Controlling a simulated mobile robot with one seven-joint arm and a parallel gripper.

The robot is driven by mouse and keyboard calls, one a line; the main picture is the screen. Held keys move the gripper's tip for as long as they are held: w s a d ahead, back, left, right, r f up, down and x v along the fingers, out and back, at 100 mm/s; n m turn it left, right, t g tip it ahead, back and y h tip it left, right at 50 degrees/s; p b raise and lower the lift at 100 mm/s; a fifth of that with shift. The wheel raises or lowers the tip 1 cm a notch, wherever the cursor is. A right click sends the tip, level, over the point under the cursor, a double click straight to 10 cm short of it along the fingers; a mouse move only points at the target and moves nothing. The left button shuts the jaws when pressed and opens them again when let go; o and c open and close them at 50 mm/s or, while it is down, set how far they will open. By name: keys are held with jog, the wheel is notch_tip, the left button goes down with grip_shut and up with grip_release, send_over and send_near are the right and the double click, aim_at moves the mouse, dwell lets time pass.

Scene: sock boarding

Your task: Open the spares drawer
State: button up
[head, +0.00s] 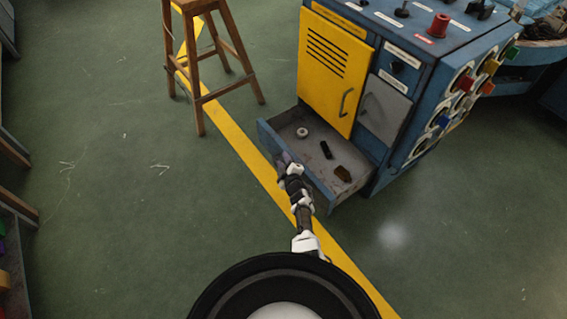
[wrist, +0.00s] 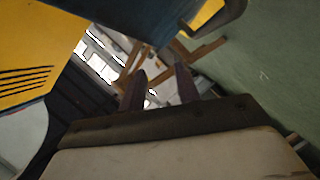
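The spares drawer (head: 267,133) is the grey-blue drawer at the bottom of the blue cabinet (head: 420,75). It stands pulled well out in the head view. Inside lie a pale ring (head: 302,132), a small black part (head: 326,149) and a brown part (head: 343,174). My gripper (head: 283,159) is at the drawer's front panel, near the middle of its top edge, and hides part of it. In the wrist view the two dark fingers of my gripper (wrist: 162,80) stand apart with nothing seen between them. I cannot tell whether they touch the drawer. The drawer's handle is not clearly seen.
Above the drawer are a closed yellow door (head: 330,65) and a small grey door (head: 383,108). A wooden stool (head: 205,50) stands behind and left. A yellow floor line (head: 232,137) runs past the drawer front. The green floor to the left is mostly clear.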

notch_tip(320, 180, up, 13)
jog(key=p, duration=1.1)
jog(key=shift+f, duration=0.1)
